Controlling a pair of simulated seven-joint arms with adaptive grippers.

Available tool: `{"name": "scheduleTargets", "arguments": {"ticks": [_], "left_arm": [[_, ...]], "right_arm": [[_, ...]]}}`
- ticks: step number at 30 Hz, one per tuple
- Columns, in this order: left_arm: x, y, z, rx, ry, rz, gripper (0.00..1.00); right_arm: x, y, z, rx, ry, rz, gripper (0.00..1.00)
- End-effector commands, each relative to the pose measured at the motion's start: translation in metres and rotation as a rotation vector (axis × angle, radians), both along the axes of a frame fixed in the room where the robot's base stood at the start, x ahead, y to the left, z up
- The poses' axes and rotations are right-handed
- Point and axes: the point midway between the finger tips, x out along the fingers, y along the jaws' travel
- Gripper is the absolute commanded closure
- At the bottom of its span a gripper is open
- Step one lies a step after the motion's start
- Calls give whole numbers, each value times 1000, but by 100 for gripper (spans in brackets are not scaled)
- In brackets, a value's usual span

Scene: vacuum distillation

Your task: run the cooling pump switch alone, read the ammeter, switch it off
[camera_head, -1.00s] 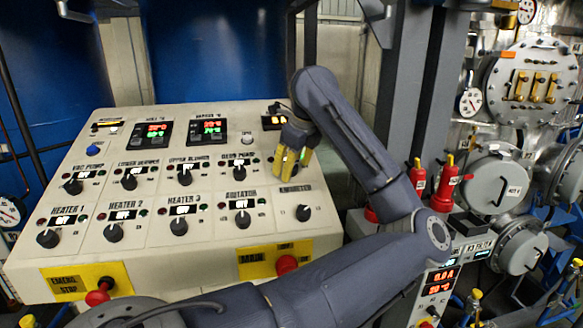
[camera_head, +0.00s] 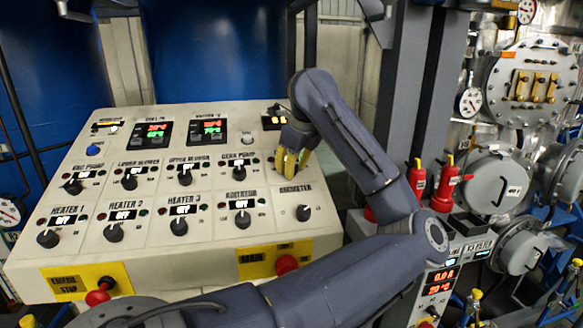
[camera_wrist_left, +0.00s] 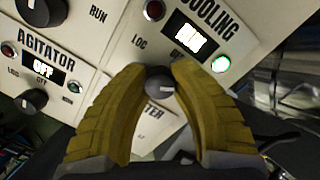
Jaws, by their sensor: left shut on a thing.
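The cooling panel (camera_wrist_left: 207,20) fills the top of the left wrist view. Its small display (camera_wrist_left: 190,38) is lit, but I cannot read it. Its right lamp (camera_wrist_left: 221,64) glows green; its red lamp (camera_wrist_left: 153,10) looks dark. My left gripper (camera_head: 291,162) has its yellow fingers shut around the dark cooling switch knob (camera_wrist_left: 159,84). In the head view the fingers hide that knob. The ammeter block (camera_head: 295,189) lies just below, with a black knob (camera_head: 303,213); its label is partly hidden by a finger in the left wrist view. My right gripper is not in view.
Close beside are the agitator knob (camera_head: 242,219) and the gear pump knob (camera_head: 241,172). A red main button (camera_head: 286,265) and a red emergency stop button (camera_head: 98,297) sit on the front face. A side meter panel (camera_head: 443,276) shows red digits, seemingly 0.0 A.

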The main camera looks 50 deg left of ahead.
Motion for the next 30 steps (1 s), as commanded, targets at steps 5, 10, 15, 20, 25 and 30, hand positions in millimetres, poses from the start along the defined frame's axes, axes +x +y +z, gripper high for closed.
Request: {"name": "scheduleTargets", "arguments": {"ticks": [5, 10, 15, 20, 25, 30], "left_arm": [[0, 0, 0, -3, -6, 15, 100], [0, 0, 0, -15, -29, 77, 100], [0, 0, 0, -38, -70, 196, 100], [0, 0, 0, -64, -117, 335, 100], [-1, 0, 0, -91, -169, 486, 100], [-2, 0, 0, -119, -220, 630, 100]], "right_arm": [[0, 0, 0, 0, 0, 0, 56], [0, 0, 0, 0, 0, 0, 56], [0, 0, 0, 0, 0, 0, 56], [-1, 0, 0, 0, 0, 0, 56], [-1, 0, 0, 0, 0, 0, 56], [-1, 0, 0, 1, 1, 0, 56]]}}
